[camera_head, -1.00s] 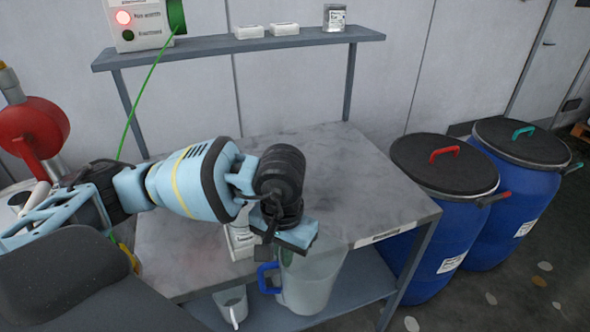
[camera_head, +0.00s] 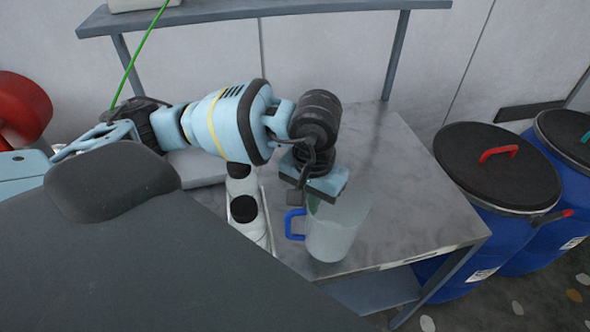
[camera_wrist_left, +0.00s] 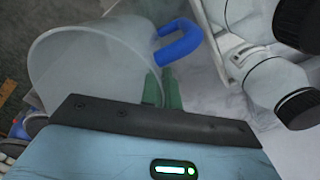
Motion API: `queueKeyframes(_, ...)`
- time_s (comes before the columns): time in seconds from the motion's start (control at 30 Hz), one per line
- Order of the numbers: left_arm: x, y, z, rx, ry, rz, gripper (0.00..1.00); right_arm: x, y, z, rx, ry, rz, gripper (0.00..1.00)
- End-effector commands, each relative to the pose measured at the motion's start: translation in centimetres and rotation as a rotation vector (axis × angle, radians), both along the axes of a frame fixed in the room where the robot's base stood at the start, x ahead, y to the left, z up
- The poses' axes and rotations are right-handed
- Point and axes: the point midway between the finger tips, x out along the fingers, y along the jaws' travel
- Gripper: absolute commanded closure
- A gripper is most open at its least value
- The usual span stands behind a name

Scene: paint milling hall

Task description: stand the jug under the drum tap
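The jug (camera_head: 338,238) is translucent with a blue handle (camera_head: 293,224). It is upright over the front part of the table; I cannot tell if its base touches the top. My left gripper (camera_head: 316,200) is at its rim. In the left wrist view, the green fingers (camera_wrist_left: 163,90) are close together with the wall of the jug (camera_wrist_left: 85,72) between them, near the handle. The drum with a red lid handle (camera_head: 500,185) stands right of the table. A red lever (camera_head: 553,217) sticks out at its side, apparently its tap; the spout is hidden. My right gripper is not in view.
A second blue drum (camera_head: 560,180) stands at the right edge. The table's right part (camera_head: 425,205) is clear.

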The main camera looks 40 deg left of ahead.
Motion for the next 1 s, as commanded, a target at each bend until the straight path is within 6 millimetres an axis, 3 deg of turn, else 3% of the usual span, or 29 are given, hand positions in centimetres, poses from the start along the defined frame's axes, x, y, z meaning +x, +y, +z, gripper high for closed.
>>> queueKeyframes(0.17,1.9,2.2,1.1,0.010,-0.010,0.308,1.00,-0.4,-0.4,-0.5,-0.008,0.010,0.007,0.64)
queueKeyframes(0.6,6.5,9.3,6.0,-0.012,-0.033,1.352,1.00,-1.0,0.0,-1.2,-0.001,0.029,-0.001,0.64)
queueKeyframes(0.8,7.2,10.8,7.2,-0.025,-0.033,1.585,1.00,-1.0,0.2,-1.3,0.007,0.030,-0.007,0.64)
queueKeyframes(1.0,7.3,11.1,7.4,-0.028,-0.032,1.637,1.00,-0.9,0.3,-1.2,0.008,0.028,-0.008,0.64)
